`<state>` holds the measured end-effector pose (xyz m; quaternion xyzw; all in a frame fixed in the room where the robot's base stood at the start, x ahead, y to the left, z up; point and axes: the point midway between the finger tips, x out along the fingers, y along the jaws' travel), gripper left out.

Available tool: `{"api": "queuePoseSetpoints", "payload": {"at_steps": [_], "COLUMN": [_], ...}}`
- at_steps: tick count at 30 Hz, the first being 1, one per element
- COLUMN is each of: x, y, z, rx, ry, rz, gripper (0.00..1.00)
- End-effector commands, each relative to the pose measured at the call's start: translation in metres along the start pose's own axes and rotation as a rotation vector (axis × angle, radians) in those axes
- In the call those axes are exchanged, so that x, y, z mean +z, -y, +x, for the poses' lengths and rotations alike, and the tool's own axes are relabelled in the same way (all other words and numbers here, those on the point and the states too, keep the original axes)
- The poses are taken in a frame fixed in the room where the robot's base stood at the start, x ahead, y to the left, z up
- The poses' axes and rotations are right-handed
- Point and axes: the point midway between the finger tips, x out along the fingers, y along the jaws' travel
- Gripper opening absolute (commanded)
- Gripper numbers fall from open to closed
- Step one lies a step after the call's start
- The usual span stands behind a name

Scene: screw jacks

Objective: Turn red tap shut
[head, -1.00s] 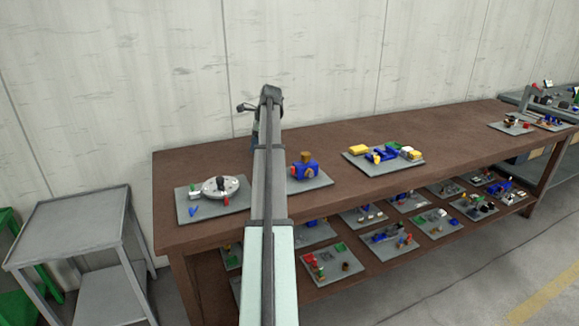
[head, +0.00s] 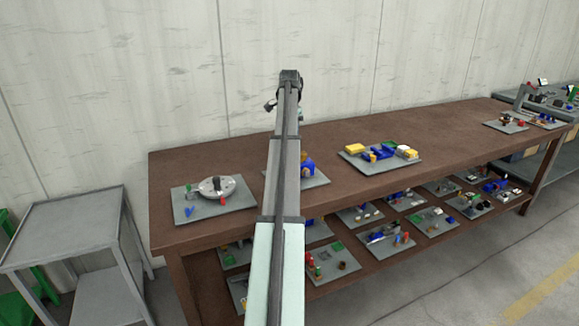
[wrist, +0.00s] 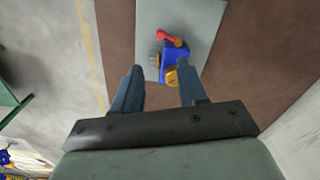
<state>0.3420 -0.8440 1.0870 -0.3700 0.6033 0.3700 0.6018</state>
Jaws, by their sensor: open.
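The red tap (wrist: 168,36) is a small red handle at the top of the wrist view. It sits by a blue block (wrist: 176,50) with yellow-orange parts, on a grey plate (wrist: 150,14). In the head view the blue block (head: 309,168) shows just right of my arm, which hides its left side and the red handle. My gripper (wrist: 160,68) is open and empty, its fingers apart. In the wrist view the red handle lies beyond the fingertips. In the head view the fingers are not clear.
The brown workbench (head: 165,165) carries other plates: one with a round metal disc (head: 217,187) to the left, one with yellow and blue parts (head: 380,153) to the right. A lower shelf holds several more boards. A pale wall stands behind.

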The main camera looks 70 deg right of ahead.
Motion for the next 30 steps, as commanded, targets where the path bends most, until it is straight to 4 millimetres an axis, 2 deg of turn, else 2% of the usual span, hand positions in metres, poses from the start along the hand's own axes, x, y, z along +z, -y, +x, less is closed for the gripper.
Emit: {"api": "queuePoseSetpoints", "payload": {"at_steps": [8,24,30], "x": [0.001,0.001,0.001], "y": [0.0,0.0,0.0], "z": [0.012,0.1,0.125], "rx": [0.0,0.0,-0.001], "ry": [0.002,0.003,0.002], "rz": [-0.063,-0.061,-0.06], "gripper": [0.42,0.42,0.42]}}
